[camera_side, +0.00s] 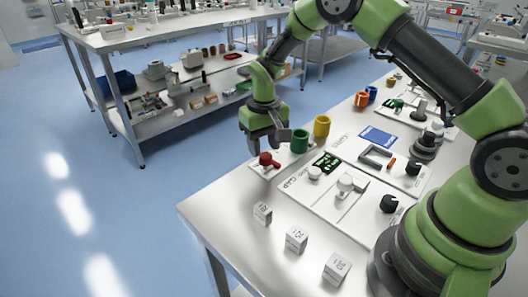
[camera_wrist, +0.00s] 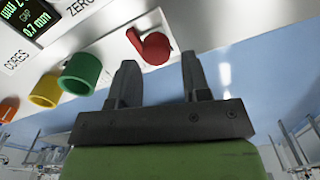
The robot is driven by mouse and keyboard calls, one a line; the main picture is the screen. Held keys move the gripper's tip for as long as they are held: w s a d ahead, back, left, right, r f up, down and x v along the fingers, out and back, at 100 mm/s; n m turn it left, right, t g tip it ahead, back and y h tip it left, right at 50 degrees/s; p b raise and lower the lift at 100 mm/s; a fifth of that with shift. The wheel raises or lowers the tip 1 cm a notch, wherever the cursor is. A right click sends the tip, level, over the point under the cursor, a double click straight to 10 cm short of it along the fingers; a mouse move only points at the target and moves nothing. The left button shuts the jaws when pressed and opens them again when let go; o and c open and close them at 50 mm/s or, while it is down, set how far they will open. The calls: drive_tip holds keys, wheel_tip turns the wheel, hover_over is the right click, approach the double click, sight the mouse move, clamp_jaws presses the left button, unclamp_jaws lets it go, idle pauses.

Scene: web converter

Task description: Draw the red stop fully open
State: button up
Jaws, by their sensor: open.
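The red stop (camera_side: 265,160) is a small red knob with a rounded lever, on a white plate at the table's far left corner. In the wrist view the red stop (camera_wrist: 150,46) lies beyond the fingertips, between them and slightly toward the left one. My gripper (camera_side: 264,143) is just above and behind the red stop in the side view. In the wrist view my gripper (camera_wrist: 158,62) has its two dark fingers apart with nothing between them. I cannot tell whether a finger touches the stop.
A green cup (camera_side: 299,141) and a yellow cup (camera_side: 321,126) stand close to the right of my gripper. A panel with a green display (camera_side: 327,162) and white knobs lies nearer. Several white marked blocks (camera_side: 296,239) line the front edge.

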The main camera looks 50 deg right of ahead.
wheel_tip(320, 180, up, 7)
idle(0.3)
wheel_tip(320, 180, up, 8)
drive_tip(key=t, duration=0.2)
hover_over(264, 156)
drive_tip(key=s, duration=0.3)
drive_tip(key=s+a+r+t+y, duration=0.1)
drive_tip(key=s+a+r+t, duration=0.1)
drive_tip(key=s+r, duration=0.5)
drive_tip(key=s+a+r+m+t+y, duration=0.1)
drive_tip(key=s+r+t, duration=0.1)
drive_tip(key=s, duration=1.1)
drive_tip(key=shift+s+a+r+t, duration=0.2)
drive_tip(key=shift+s+a+t, duration=0.15)
drive_tip(key=shift+t, duration=0.25)
